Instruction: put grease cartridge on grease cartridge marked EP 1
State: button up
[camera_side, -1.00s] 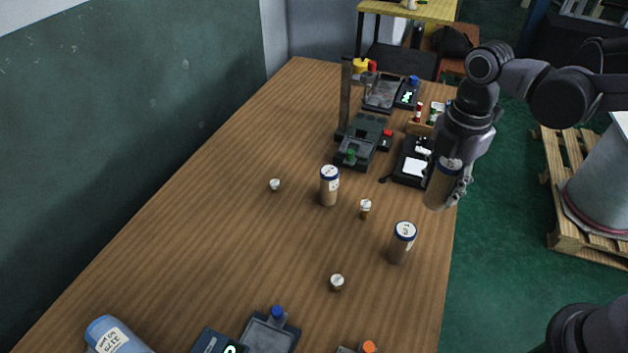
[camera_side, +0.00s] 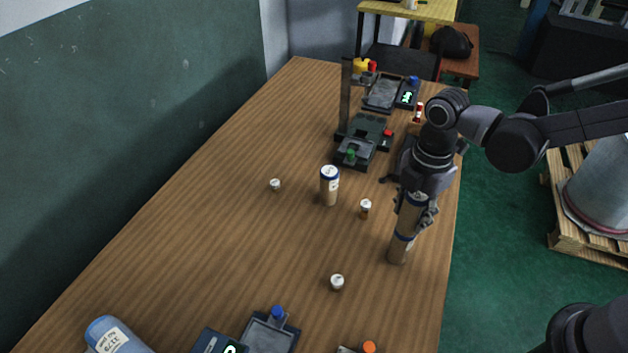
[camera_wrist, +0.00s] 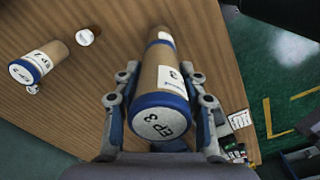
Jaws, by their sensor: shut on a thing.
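My gripper (camera_wrist: 162,103) is shut on a tan grease cartridge with a blue-rimmed white cap marked EP 3 (camera_wrist: 160,122). In the side view my gripper (camera_side: 416,205) holds this cartridge (camera_side: 408,217) nearly upright, directly over a second tan cartridge (camera_side: 399,251) standing on the table. The two look lined up end to end. I cannot tell whether they touch. The lower cartridge's cap marking is hidden; its far part shows beyond the held one in the wrist view (camera_wrist: 159,34).
Small white-capped vials stand nearby, one (camera_side: 365,208) between the cartridges, others at the left (camera_side: 275,184) and front (camera_side: 337,282). A dark stand device (camera_side: 364,140) is behind. A blue bottle (camera_side: 115,337) and a scale (camera_side: 270,333) are at the front. The table's left-middle is clear.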

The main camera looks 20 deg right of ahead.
jog(key=shift+f, duration=0.1)
jog(key=o, duration=1.2)
notch_tip(320, 180, up, 12)
jog(key=shift+r, duration=0.1)
jog(key=shift+s+d+m, duration=0.1)
jog(key=shift+d+m, duration=0.25)
jog(key=shift+m, duration=0.05)
jog(key=shift+s+d+f+m+t, duration=0.65)
jog(key=shift+d+m+t, duration=0.55)
jog(key=shift+d+m, duration=1.5)
jog(key=shift+s+d+f+m+t, duration=0.55)
jog(key=shift+d+m+t, duration=0.85)
jog(key=shift+m, duration=2.35)
jog(key=shift+s+d+f+m+t, duration=0.4)
jog(key=shift+s+d+m+t, duration=0.55)
jog(key=shift+d+m, duration=1.8)
